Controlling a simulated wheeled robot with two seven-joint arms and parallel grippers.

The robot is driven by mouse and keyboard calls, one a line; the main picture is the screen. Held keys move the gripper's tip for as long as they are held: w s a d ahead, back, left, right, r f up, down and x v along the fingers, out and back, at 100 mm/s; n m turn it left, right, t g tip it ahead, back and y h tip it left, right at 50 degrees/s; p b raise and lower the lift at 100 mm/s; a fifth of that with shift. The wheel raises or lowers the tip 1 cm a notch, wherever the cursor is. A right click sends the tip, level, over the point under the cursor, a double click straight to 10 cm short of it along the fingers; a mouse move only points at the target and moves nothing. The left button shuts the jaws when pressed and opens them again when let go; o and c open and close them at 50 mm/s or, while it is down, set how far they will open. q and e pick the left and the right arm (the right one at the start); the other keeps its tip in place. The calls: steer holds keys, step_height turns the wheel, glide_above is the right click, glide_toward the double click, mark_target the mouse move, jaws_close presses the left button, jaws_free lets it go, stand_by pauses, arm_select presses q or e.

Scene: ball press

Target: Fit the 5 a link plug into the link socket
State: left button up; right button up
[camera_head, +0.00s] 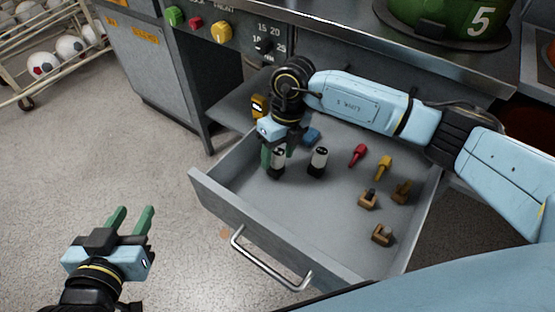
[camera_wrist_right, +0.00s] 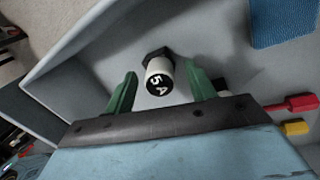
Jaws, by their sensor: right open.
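The 5 A link plug (camera_wrist_right: 158,78) is a white cylinder with a black top marked "5 A" and a dark hexagonal base. In the head view the plug (camera_head: 278,160) stands upright in the left part of the open drawer (camera_head: 222,205). My right gripper (camera_head: 272,158) is open and points down at it. In the right wrist view the green fingers of this gripper (camera_wrist_right: 160,90) are on both sides of the plug, with gaps visible. My left gripper (camera_head: 130,215) is open and empty, outside the drawer over the floor. I cannot make out the link socket.
A control panel (camera_head: 240,32) with coloured knobs is behind. The drawer's front middle is clear.

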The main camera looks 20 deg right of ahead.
steer(key=shift+f, duration=0.25)
steer(key=c, duration=0.8)
steer(key=shift+c, duration=1.2)
steer(key=shift+r, duration=0.2)
